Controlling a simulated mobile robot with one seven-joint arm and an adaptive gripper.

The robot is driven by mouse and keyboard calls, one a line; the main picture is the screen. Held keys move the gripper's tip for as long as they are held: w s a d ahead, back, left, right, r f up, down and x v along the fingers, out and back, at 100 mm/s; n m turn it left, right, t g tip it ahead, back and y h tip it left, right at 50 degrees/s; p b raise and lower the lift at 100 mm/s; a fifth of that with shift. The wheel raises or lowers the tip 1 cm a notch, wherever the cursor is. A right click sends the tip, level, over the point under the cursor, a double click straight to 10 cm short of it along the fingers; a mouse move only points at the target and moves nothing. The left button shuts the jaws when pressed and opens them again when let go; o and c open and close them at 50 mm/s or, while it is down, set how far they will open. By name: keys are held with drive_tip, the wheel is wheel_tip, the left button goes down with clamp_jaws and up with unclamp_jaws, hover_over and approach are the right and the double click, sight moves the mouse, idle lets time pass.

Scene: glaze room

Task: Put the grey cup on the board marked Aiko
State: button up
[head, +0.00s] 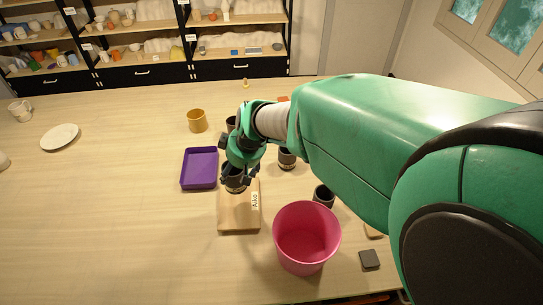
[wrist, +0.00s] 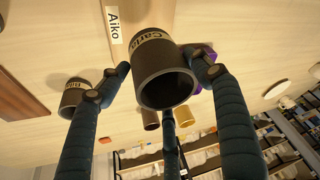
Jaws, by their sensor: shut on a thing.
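My gripper (head: 236,176) is shut on a dark grey cup (wrist: 165,75) with a pale band and a label that seems to read Carla. The cup also shows in the head view (head: 235,186), partly hidden by the fingers. In the wrist view my fingers (wrist: 165,85) are around its sides. The wooden board marked Aiko (head: 236,218) lies on the table, its white label (wrist: 114,22) at its right side in the head view. The held cup is over the board's far part. I cannot tell whether it touches the board.
A pink bin (head: 306,240) stands close right of the board. A purple tray (head: 199,168) lies left beyond it. Dark cups (head: 287,158) (head: 324,195) stand to the right, partly behind my arm. A mustard cup (head: 197,121) stands farther back. The table's left front is clear.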

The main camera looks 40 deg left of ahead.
sight(239, 187)
drive_tip(key=shift+f, duration=2.2)
drive_tip(key=shift+f+b, duration=0.45)
drive_tip(key=shift+f, duration=2.05)
drive_tip(key=shift+f, duration=0.1)
drive_tip(key=o, duration=1.4)
drive_tip(key=shift+c, duration=0.2)
drive_tip(key=shift+r, duration=0.4)
drive_tip(key=v, duration=1.1)
drive_tip(key=shift+d+r+p, duration=0.15)
drive_tip(key=shift+d+p, duration=0.05)
drive_tip(key=shift+p, duration=0.25)
